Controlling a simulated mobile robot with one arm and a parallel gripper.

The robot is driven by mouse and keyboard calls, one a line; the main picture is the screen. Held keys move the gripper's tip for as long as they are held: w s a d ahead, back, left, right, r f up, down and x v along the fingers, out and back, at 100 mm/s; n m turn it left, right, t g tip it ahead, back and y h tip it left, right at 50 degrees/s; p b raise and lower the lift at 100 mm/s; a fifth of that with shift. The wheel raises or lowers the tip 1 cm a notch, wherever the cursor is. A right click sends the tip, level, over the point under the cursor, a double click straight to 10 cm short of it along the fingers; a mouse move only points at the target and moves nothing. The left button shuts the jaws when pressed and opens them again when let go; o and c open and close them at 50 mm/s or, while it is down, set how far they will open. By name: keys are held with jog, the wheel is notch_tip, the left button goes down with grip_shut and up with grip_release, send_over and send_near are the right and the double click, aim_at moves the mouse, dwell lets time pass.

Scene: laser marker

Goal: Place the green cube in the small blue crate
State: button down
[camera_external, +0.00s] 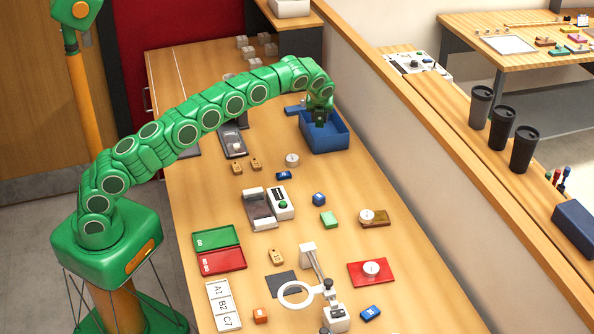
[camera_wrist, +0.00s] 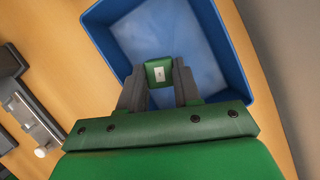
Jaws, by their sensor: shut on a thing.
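My gripper (camera_external: 320,115) is over the small blue crate (camera_external: 327,145) at the far end of the long table. In the wrist view my gripper (camera_wrist: 158,84) is shut on the green cube (camera_wrist: 158,70), which has a small white label on its face. The cube is between the two grey fingers, with the crate's pale blue floor behind it and the crate's wall (camera_wrist: 232,48) around it. How far it is above the floor I cannot tell. In the external view the cube is hardly distinguishable from the green gripper.
A low partition (camera_external: 420,125) runs along the table's right side, close to the crate. A flat blue piece (camera_external: 294,111) lies at the crate's left. A magnifier stand (camera_external: 308,262) stands nearer.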

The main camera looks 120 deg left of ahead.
jog(key=shift+w+a+f, duration=0.35)
jog(key=shift+a+f, duration=0.2)
jog(key=shift+f, duration=0.25)
jog(key=shift+a+f, duration=0.15)
jog(key=shift+f, duration=0.05)
jog(key=shift+w+f, duration=0.1)
jog(key=shift+f, duration=1.5)
jog(key=shift+f, duration=0.1)
jog(key=c, duration=0.8)
grip_release()
